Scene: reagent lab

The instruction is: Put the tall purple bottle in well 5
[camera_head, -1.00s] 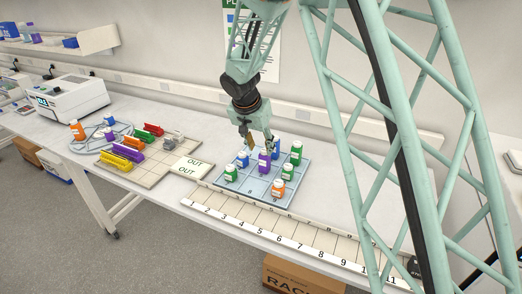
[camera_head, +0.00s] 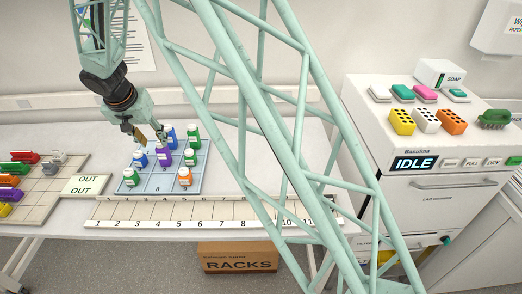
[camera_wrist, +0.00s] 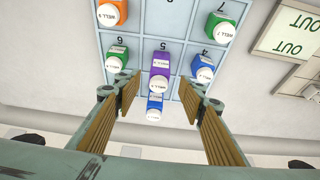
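The tall purple bottle (camera_head: 163,158) with a white cap stands upright in the middle of a pale blue gridded tray (camera_head: 152,184). In the wrist view the purple bottle (camera_wrist: 160,64) shows centred between my fingers, right beside the printed number 5 of its cell. My gripper (camera_head: 149,137) is above the tray, pointing down near the bottle's cap. In the wrist view my gripper (camera_wrist: 166,90) is open, with its ribbed pads wide apart and nothing between them held. Contact with the bottle does not show.
Blue (camera_head: 170,137), green (camera_head: 192,138) and orange (camera_head: 184,178) bottles crowd the other cells. A numbered strip (camera_head: 200,211) runs along the bench front. An OUT mat (camera_head: 86,184) lies left.

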